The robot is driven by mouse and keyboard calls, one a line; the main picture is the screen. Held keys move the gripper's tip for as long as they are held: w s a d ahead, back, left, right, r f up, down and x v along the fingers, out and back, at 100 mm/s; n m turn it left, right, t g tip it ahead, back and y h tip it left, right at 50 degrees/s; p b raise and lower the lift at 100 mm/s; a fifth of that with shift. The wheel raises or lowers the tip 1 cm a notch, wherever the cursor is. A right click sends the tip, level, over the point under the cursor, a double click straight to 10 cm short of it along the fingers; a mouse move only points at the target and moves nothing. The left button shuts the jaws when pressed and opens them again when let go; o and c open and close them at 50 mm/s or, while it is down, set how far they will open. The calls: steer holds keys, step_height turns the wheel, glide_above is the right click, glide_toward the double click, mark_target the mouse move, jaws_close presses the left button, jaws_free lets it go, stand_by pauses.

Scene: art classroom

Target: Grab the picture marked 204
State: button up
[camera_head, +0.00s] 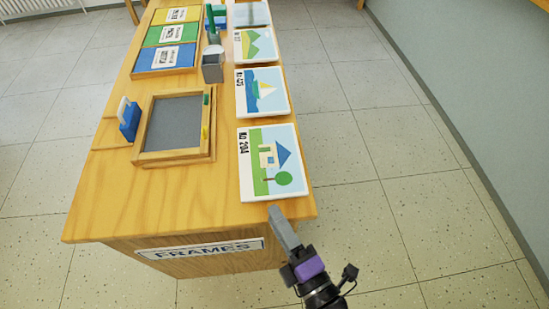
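The picture marked "No 204" (272,165) lies flat at the near right corner of the wooden table (110,205). It shows a house with a blue roof and a green tree, with its number along the left side. My gripper (277,214) is just in front of the picture's near edge, by the table's front right corner. Its grey fingers overlap in this view, so I cannot tell whether they are apart. Nothing shows held in it. I cannot tell whether its tip touches the picture.
Behind it lie a sailboat picture (262,92) and a mountain picture (255,46). A framed grey board (173,123), a blue block with a white handle (129,119), a grey cup (213,67) and a coloured sorting tray (165,41) stand left. Open floor lies right of the table.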

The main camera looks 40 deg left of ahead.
mark_target(262, 194)
steer(key=x, duration=0.7)
steer(key=shift+w+a+f+b, duration=0.1)
steer(key=shift+a+f+b, duration=0.1)
steer(key=shift+f+b, duration=0.1)
steer(key=shift+c, duration=0.2)
jaws_close()
